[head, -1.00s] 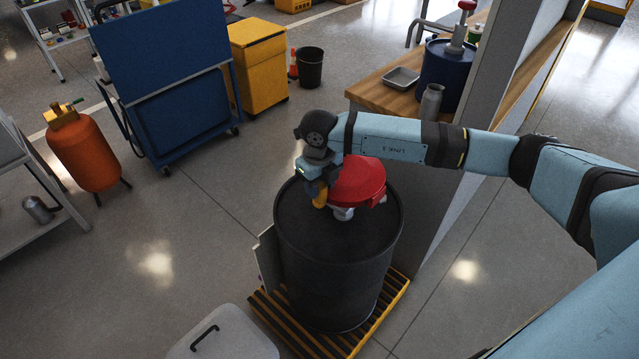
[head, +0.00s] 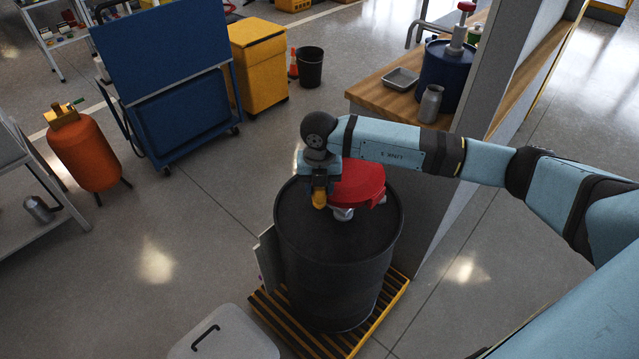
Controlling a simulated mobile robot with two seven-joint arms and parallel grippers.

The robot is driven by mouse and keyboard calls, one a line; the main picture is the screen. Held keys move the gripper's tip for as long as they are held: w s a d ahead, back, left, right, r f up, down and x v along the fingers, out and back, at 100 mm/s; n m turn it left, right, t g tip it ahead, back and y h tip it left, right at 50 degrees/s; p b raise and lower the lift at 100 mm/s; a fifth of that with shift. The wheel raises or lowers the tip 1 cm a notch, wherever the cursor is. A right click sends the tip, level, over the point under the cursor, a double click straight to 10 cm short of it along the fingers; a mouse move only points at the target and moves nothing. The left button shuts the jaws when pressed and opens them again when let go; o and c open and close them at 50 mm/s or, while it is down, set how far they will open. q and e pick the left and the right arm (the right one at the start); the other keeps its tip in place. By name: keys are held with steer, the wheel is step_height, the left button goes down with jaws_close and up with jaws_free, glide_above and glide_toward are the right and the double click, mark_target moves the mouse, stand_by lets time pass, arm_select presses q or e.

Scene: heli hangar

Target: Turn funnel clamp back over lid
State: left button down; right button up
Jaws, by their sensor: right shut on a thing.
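A red funnel with a lid (head: 358,184) sits on top of a black drum (head: 335,262). My right gripper (head: 319,199) is at the left side of the red funnel, over the drum top. It is shut on a small yellow-orange part, which I take to be the clamp (head: 319,200). My wrist covers the upper part of the clamp and the left edge of the funnel, so how they join is hidden. A pale metal piece (head: 343,214) shows under the funnel's front edge. My left gripper is out of view.
The drum stands on a yellow and black slatted pallet (head: 383,322). A grey lidded bin (head: 222,338) is in front on the left. A grey partition and wooden bench (head: 385,93) stand behind on the right. Open floor lies to the left.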

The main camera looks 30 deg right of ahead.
steer(key=m+p, duration=0.1)
steer(key=m, duration=0.3)
steer(key=shift+r+m, duration=0.15)
steer(key=shift+m, duration=0.15)
steer(key=m+p, duration=0.1)
steer(key=m, duration=0.3)
steer(key=shift+p, duration=0.3)
steer(key=shift+m, duration=0.5)
steer(key=shift+m+p, duration=0.3)
steer(key=shift+w, duration=0.1)
steer(key=o, duration=0.9)
steer(key=shift+o, duration=0.2)
step_height(320, 180, up, 14)
steer(key=shift+b, duration=0.3)
